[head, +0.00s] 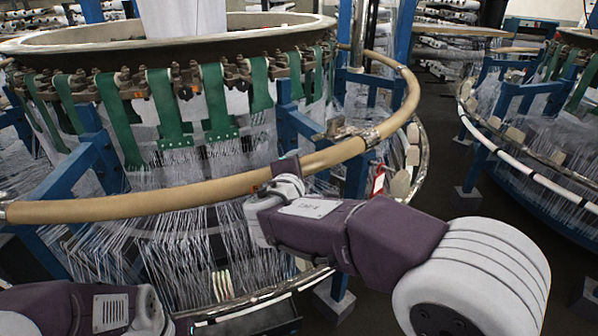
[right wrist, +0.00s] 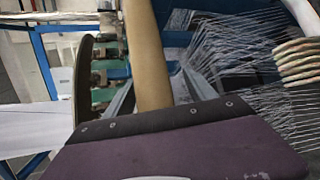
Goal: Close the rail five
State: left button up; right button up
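The tan rounded rail (head: 170,202) curves around the front of the circular loom. It bends up along the loom's right side (head: 409,92). A metal clamp (head: 371,137) sits on it right of the middle. My right arm reaches in from the lower right, and its gripper end (head: 286,166) is at the rail's front stretch. The wrist hides most of that gripper, so I cannot see its fingers or whether it grips. In the right wrist view the rail (right wrist: 148,55) runs up from behind the dark-edged purple gripper body. My left arm shows at the lower left; its gripper is out of the frame.
Green straps (head: 120,120) hang from the loom's ring (head: 130,50) above many white threads. Blue frame posts (head: 99,150) stand behind the rail. A red and white tag (head: 378,180) hangs at the right. A second loom (head: 530,120) stands across a dark aisle (head: 445,170).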

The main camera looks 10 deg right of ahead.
jog(key=p+v, duration=0.2)
jog(key=v, duration=0.7)
jog(key=shift+f, duration=0.1)
